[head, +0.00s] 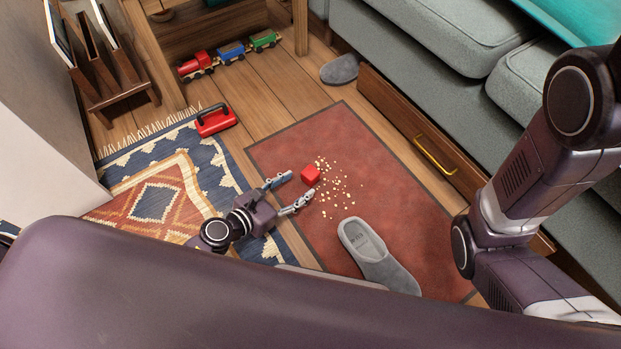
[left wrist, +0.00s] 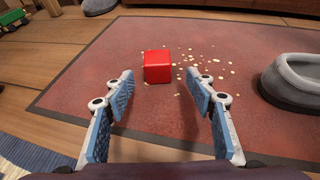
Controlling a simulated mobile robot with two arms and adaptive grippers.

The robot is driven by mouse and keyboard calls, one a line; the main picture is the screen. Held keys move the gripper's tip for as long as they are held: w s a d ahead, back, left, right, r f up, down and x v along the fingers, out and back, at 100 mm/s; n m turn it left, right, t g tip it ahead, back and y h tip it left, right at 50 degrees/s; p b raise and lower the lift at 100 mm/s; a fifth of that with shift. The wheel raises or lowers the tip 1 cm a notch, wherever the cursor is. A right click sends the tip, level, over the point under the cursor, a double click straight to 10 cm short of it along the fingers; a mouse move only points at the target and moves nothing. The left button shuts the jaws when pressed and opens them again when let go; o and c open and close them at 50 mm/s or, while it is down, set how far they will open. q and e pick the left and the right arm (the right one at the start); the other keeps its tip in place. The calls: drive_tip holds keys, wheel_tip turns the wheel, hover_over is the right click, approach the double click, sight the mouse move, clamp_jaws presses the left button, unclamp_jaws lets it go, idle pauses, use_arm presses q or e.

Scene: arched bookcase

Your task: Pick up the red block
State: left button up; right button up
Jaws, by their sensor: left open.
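A red block (head: 310,175) lies on the dark red mat (head: 360,140), beside scattered pale crumbs. My left gripper (head: 292,193) is low over the mat, its open fingers pointing toward the block. In the left wrist view the red block (left wrist: 157,66) is ahead of the two blue-padded fingers (left wrist: 165,90), in the gap's line and slightly left of its middle. The block appears just beyond the fingertips, with nothing between them. My right gripper does not show; only the right arm's links are at the right of the head view.
A grey slipper (head: 372,258) lies near the crumbs (head: 335,190). A patterned rug (head: 165,190) with a red dustpan-like object (head: 214,121) is at left. A toy train (head: 230,54), another slipper (head: 340,69) and a drawer with yellow handle (head: 434,155) under the sofa (head: 430,50) stand farther back.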

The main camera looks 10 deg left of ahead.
sight(305, 178)
use_arm(q)
drive_tip(key=b+x, duration=0.1)
drive_tip(key=x, duration=0.6)
drive_tip(key=shift+w+a+r, duration=0.15)
drive_tip(key=shift+w, duration=0.05)
drive_tip(key=shift+c, duration=0.2)
drive_tip(key=c, duration=1.2)
drive_tip(key=shift+o, duration=0.2)
drive_tip(key=shift+r, duration=0.1)
